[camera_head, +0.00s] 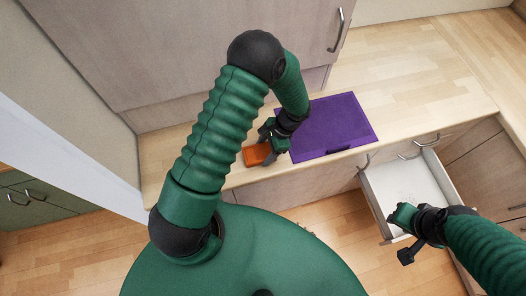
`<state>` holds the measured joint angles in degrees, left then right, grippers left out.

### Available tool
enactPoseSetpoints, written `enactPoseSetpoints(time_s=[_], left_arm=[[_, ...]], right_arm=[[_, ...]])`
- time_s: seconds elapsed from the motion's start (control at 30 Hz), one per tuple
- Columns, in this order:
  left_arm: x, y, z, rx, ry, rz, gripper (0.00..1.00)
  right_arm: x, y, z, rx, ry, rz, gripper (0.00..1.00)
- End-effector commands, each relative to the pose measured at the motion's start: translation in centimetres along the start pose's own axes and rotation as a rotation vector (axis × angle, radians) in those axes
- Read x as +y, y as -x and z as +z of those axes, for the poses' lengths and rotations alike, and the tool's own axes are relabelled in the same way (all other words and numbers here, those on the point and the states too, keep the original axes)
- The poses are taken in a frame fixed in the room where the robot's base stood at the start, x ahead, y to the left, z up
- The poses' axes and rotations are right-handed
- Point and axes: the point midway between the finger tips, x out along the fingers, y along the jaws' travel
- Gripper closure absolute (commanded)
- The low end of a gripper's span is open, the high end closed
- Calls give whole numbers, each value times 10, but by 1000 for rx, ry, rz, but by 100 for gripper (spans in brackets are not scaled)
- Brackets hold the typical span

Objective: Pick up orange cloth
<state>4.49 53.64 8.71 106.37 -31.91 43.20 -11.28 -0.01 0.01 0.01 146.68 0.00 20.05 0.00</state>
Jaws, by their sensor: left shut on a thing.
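The orange cloth (257,154) is a small, folded-looking orange piece on the light wooden counter, left of the purple mat. My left gripper (268,148) reaches down over its right side and is shut on it. The fingertips and part of the cloth are hidden by the gripper and wrist. The cloth is at or very close to the counter top; I cannot tell whether it is lifted. My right gripper (401,238) is at the open drawer at lower right, and its jaw state is unclear.
A purple mat (335,125) lies on the wooden counter (420,75). A white drawer (407,180) stands open below the counter at right. A cabinet with a metal handle (336,30) is above the counter. The counter's right part is clear.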

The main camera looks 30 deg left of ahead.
Motion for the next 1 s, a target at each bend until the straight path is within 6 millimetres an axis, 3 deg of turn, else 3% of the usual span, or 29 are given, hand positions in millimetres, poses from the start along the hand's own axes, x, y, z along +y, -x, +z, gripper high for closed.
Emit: enactPoseSetpoints(time_s=[0.17, 0.4, 0.57, 0.9, 1.0], left_arm=[[2, 5, 1, 3, -1, 2, 76], [3, 32, 12, 6, -1, -1, 76], [40, 31, 18, 3, -6, 1, 76], [133, 34, 35, 4, -6, 0, 76], [149, 35, 38, 4, -4, 1, 76]], right_arm=[[0, -4, 1, 0, 0, 0, 68], [0, -15, 4, 0, 0, 0, 68], [0, -25, 6, 0, 0, 0, 68], [0, -47, 11, 0, 0, 0, 68], [0, -49, 12, 0, 0, 0, 68]])
